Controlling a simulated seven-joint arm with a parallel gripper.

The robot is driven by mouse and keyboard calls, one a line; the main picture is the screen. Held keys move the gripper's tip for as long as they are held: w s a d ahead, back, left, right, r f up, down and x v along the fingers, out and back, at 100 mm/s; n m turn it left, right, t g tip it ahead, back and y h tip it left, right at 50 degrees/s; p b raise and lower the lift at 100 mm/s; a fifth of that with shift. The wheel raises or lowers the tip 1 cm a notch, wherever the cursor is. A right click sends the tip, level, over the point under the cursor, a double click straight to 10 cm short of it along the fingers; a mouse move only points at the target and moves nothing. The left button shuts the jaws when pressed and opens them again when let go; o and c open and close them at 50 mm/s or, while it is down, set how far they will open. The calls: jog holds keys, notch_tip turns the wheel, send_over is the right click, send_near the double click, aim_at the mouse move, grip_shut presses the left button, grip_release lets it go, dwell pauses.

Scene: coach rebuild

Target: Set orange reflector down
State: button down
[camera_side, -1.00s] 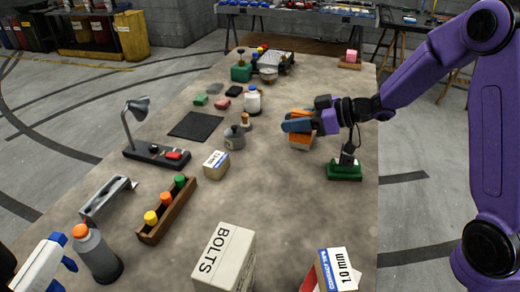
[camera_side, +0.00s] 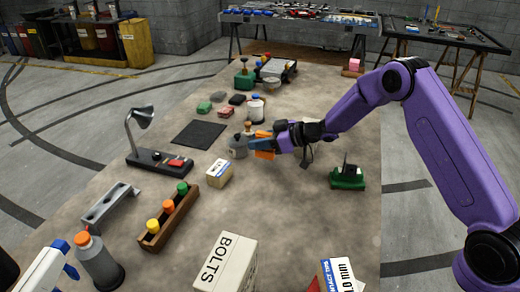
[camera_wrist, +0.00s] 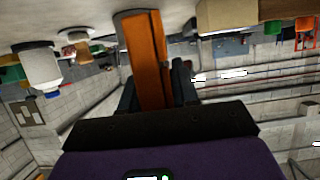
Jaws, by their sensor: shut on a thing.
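My gripper (camera_side: 256,142) is shut on the orange reflector (camera_side: 265,154), low over the middle of the table, just right of a grey jar (camera_side: 238,147). In the side view the fingers hide part of the reflector. In the wrist view, which looks upside down, the reflector (camera_wrist: 147,60) stands between the two dark fingers of my gripper (camera_wrist: 155,88). Its far end comes close to the pale tabletop (camera_wrist: 175,12). I cannot tell whether it touches the table.
A black mat (camera_side: 198,134) lies to the left. A small carton (camera_side: 219,173) and a rack with coloured caps (camera_side: 170,214) are nearer. A white bottle (camera_side: 256,110) stands behind. A green-based stand (camera_side: 347,180) is to the right.

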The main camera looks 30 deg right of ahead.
jog(key=shift+f, duration=1.5)
jog(key=shift+f, duration=0.1)
jog(key=c, duration=0.8)
grip_release()
jog(key=shift+f, duration=0.1)
jog(key=shift+c, duration=0.2)
jog(key=shift+s+d+r, duration=0.1)
jog(key=shift+d+r, duration=0.1)
jog(key=shift+r, duration=0.1)
jog(key=v, duration=0.4)
jog(key=r, duration=0.5)
jog(key=shift+s+d+r, duration=0.15)
jog(key=shift+s+r, duration=0.05)
jog(key=shift+s, duration=0.05)
jog(key=shift+r, duration=0.9)
